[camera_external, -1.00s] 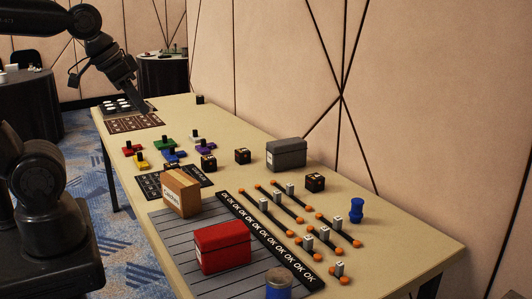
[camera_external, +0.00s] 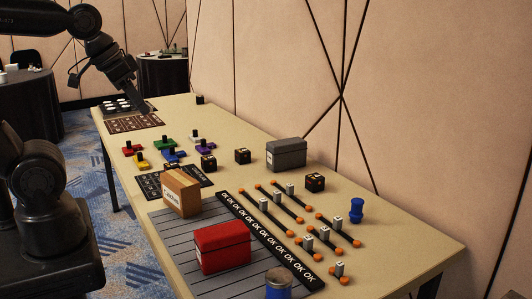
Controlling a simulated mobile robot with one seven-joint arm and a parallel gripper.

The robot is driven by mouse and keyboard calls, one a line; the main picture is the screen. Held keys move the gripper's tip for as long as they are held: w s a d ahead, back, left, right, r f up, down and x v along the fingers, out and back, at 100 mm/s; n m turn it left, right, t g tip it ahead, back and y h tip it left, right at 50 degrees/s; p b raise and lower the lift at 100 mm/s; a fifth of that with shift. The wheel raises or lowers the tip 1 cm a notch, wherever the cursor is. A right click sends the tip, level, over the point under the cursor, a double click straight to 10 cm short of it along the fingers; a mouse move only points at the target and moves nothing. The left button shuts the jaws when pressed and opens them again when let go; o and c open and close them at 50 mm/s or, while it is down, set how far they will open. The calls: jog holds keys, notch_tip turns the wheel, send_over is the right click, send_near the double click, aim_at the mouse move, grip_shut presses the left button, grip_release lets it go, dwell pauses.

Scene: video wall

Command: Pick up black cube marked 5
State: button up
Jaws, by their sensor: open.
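Several black cubes with pale markings stand on the long beige table (camera_external: 400,240). One black cube (camera_external: 242,156) is near the middle and another (camera_external: 315,182) is right of the grey box. A third black cube (camera_external: 208,163) sits beside the coloured pieces, and one more (camera_external: 200,99) stands at the far back edge. The markings are too small to read, so I cannot tell which is 5. My gripper (camera_external: 138,108) is at the far left end of the table, over or close to the dark mats and apart from these cubes. Its fingers are small and dark here.
A grey box (camera_external: 286,154), a red box (camera_external: 222,247) and a cardboard box (camera_external: 181,193) stand on the table. Coloured pieces with black knobs (camera_external: 164,145) are near the middle. Sliders with orange ends (camera_external: 308,220) and a blue object (camera_external: 356,210) fill the right.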

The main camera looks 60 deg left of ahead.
jog(key=o, duration=0.6)
jog(key=shift+c, duration=0.2)
jog(key=shift+w, duration=0.1)
jog(key=w+a+g, duration=0.2)
jog(key=w+a, duration=0.4)
jog(key=w, duration=0.5)
jog(key=g, duration=0.4)
send_over(208, 158)
jog(key=shift+m, duration=0.4)
jog(key=f, duration=2.3)
jog(key=shift+s+f, duration=0.2)
jog(key=shift+s, duration=0.15)
jog(key=shift+a+f, duration=0.1)
jog(key=shift+f, duration=0.55)
notch_tip(208, 158, down, 4)
jog(key=shift+f, duration=0.25)
jog(key=shift+w+f, duration=0.25)
jog(key=shift+f, duration=1.1)
jog(key=shift+w+f, duration=0.2)
jog(key=shift+f, duration=1.1)
